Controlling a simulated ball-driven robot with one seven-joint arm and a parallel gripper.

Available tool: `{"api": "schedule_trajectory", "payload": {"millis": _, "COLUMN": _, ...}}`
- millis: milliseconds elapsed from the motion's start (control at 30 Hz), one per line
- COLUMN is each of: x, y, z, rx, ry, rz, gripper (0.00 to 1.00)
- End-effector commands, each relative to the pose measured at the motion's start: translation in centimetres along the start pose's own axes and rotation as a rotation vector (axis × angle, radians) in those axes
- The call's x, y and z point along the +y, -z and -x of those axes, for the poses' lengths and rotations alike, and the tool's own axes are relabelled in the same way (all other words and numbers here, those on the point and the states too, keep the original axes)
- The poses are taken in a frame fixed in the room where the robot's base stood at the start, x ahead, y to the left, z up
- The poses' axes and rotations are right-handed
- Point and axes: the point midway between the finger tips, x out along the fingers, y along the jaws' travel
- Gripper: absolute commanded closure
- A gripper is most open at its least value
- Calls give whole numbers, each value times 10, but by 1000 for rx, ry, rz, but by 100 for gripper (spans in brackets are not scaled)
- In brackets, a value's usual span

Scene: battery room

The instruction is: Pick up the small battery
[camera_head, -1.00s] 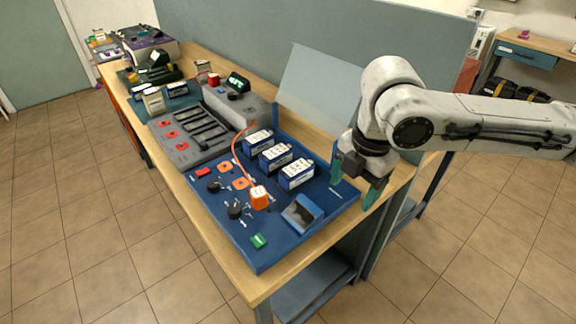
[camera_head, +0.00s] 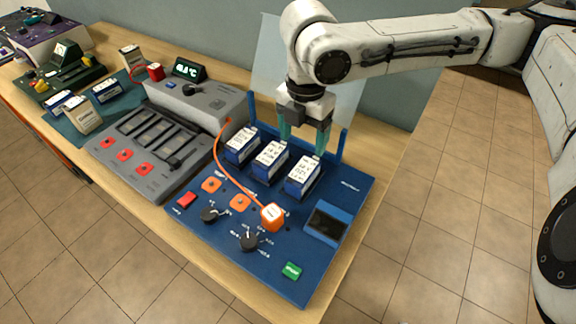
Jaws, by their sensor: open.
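Three blue batteries with white printed tops stand in a row on the blue panel (camera_head: 335,260): a left one (camera_head: 240,150), a middle one (camera_head: 268,165) and a right one (camera_head: 301,182). They look much alike in size. More batteries lie to the left: a blue one (camera_head: 106,92), another blue one (camera_head: 58,99) and a pale one (camera_head: 83,115). I cannot tell which is the small battery. My gripper (camera_head: 303,143) is open with teal fingers pointing down, at the back of the panel, just behind and above the middle and right batteries. Contact cannot be judged.
An orange plug (camera_head: 272,217) with a cable lies in front of the batteries. Dark knobs (camera_head: 250,239) and a blue-framed box (camera_head: 328,223) are nearby. A grey slotted unit (camera_head: 150,150) stands left. A clear upright sheet (camera_head: 268,60) is behind my arm.

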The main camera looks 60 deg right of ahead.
Motion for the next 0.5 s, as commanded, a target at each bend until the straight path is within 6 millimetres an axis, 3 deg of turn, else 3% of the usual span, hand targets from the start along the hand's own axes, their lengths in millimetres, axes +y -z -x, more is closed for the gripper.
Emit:
{"api": "schedule_trajectory", "payload": {"millis": 300, "x": -1, "y": 1, "z": -45, "rx": 2, "ry": 2, "rz": 0, "gripper": 24}}
{"api": "schedule_trajectory", "payload": {"millis": 500, "x": -2, "y": 1, "z": -57, "rx": 1, "ry": 2, "rz": 0, "gripper": 24}}
